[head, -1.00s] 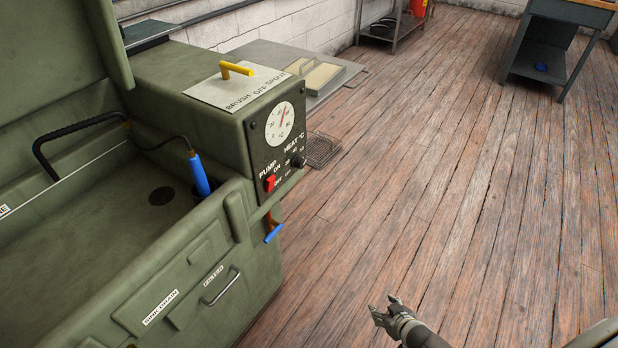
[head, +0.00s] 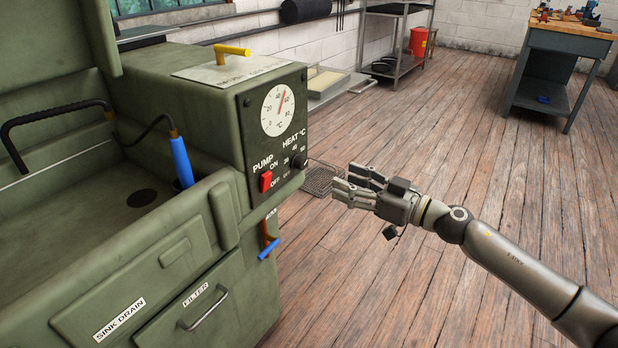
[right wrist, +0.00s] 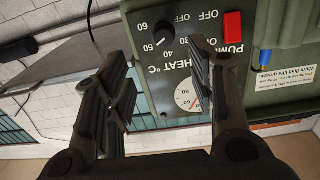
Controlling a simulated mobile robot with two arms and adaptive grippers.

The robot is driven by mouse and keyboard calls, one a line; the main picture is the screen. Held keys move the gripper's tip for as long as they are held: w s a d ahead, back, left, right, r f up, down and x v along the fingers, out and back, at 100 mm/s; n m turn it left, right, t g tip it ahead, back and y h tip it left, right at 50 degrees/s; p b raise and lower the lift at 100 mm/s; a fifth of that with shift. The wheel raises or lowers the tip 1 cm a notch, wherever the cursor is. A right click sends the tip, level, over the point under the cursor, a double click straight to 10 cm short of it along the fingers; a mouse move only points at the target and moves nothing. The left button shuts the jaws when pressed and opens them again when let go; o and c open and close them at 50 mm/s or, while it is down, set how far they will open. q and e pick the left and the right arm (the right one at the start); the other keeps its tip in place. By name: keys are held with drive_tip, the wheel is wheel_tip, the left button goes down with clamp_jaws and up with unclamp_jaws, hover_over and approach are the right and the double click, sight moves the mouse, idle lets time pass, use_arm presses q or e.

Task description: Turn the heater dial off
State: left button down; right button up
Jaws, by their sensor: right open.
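The heater dial is a small black knob (head: 298,160) under the HEAT °C lettering on the dark control panel (head: 259,124) of the green parts washer. In the right wrist view the knob (right wrist: 163,35) shows upside down, with its pale pointer line seemingly on the numbered side, away from OFF; the exact setting is hard to read. My right gripper (head: 349,186) is open and empty, to the right of the panel and apart from the knob. In the right wrist view its fingers (right wrist: 160,60) stand either side of the knob's direction. My left gripper is out of view.
A red pump switch (head: 266,181) sits left of the knob, below a round temperature gauge (head: 278,110). A blue-handled valve (head: 269,248) sticks out below the panel. A wire basket (head: 320,180) lies on the floor behind. The wooden floor (head: 400,290) in front is clear.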

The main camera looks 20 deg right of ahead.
sight(304, 164)
drive_tip(key=shift+a+r+x, duration=0.1)
drive_tip(key=shift+x, duration=2.6)
drive_tip(key=shift+a+r+x, duration=0.1)
drive_tip(key=shift+a+x, duration=0.05)
drive_tip(key=shift+x, duration=2.55)
drive_tip(key=shift+s, duration=0.15)
drive_tip(key=shift+c, duration=0.4)
drive_tip(key=c, duration=1)
